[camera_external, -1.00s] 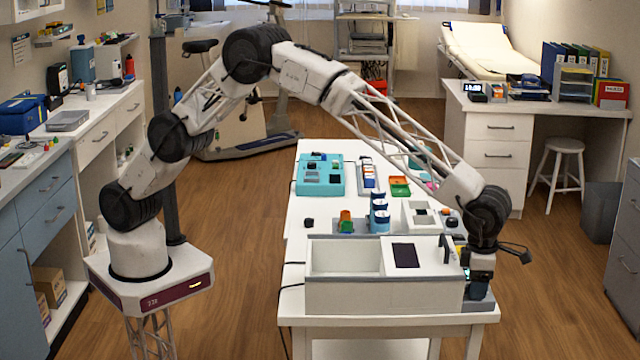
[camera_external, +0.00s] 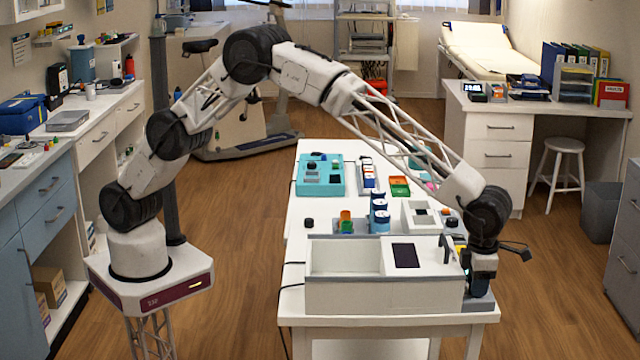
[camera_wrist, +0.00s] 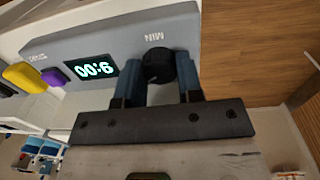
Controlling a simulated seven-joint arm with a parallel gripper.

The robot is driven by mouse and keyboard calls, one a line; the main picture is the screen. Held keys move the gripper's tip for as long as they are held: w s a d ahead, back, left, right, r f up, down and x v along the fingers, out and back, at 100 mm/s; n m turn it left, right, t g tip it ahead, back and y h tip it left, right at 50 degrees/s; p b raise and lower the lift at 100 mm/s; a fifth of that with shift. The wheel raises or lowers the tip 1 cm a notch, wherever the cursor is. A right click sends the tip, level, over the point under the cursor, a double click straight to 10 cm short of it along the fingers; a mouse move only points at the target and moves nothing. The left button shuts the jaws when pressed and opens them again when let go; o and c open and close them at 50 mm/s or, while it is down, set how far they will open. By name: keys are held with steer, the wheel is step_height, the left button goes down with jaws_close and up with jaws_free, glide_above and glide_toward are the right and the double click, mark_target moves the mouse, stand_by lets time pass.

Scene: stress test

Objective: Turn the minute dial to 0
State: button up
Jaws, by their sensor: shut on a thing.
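The minute dial (camera_wrist: 157,66) is a black round knob on a grey panel (camera_wrist: 110,35), beside a label that reads MIN upside down in the wrist view. My gripper (camera_wrist: 159,76) has its two blue fingers on either side of the dial and is shut on it. A display (camera_wrist: 92,70) left of the dial shows lit green digits, upside down, that look like 9:00 when turned round. In the external view my gripper (camera_external: 478,291) points down at the front right end of the white table (camera_external: 340,321); it hides the dial there.
A yellow piece (camera_wrist: 24,76) and a purple piece (camera_wrist: 54,76) sit left of the display. A white bin-like box (camera_external: 385,295) with a handle stands just left of my gripper.

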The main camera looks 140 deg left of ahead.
steer(key=shift+n, duration=0.8)
steer(key=o, duration=0.9)
steer(key=shift+w+d+r, duration=0.1)
steer(key=shift+w+r, duration=0.05)
steer(key=shift+r, duration=3.75)
